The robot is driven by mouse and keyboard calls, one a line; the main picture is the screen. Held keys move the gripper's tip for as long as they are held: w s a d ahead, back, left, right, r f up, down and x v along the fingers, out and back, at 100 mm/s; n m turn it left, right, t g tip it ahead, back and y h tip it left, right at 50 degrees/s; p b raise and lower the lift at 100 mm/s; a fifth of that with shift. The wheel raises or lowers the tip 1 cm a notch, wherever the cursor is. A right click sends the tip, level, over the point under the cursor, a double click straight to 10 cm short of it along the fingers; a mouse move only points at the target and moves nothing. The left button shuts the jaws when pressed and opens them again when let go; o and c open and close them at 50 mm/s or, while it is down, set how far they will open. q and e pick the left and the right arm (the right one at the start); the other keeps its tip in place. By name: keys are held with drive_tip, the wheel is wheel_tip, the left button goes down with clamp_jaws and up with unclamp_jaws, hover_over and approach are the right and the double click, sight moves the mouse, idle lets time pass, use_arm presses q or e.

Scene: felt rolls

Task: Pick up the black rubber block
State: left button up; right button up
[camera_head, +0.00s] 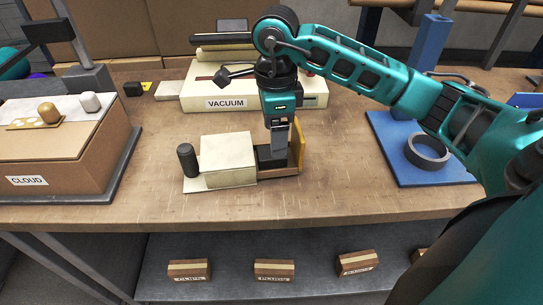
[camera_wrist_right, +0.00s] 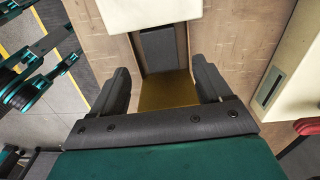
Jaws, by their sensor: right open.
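The black rubber block (camera_head: 263,153) sits in a small wooden holder (camera_head: 297,158) on the workbench, beside a cream block (camera_head: 228,158). My right gripper (camera_head: 279,157) points down over the holder and hides part of the black block. In the right wrist view, the dark block (camera_wrist_right: 160,50) lies ahead between the two spread fingers of the right gripper (camera_wrist_right: 161,75). Both fingers look apart from it, and the jaws are empty. A yellow-brown face of the holder (camera_wrist_right: 163,90) shows nearer the palm.
A black cylinder (camera_head: 187,160) stands left of the cream block. Behind is a cream unit labelled VACUUM (camera_head: 190,104). A box labelled CLOUD (camera_head: 70,178) is at left. A blue mat (camera_head: 395,150) with a dark ring (camera_head: 427,152) is at right. Bench front is clear.

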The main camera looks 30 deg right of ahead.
sight(265, 162)
drive_tip(key=f, duration=0.4)
drive_tip(key=shift+w+a, duration=0.2)
drive_tip(key=shift+a, duration=0.05)
drive_tip(key=shift+f, duration=0.55)
drive_tip(key=shift+c, duration=0.3)
drive_tip(key=c, duration=1.3)
drive_tip(key=shift+r, duration=0.1)
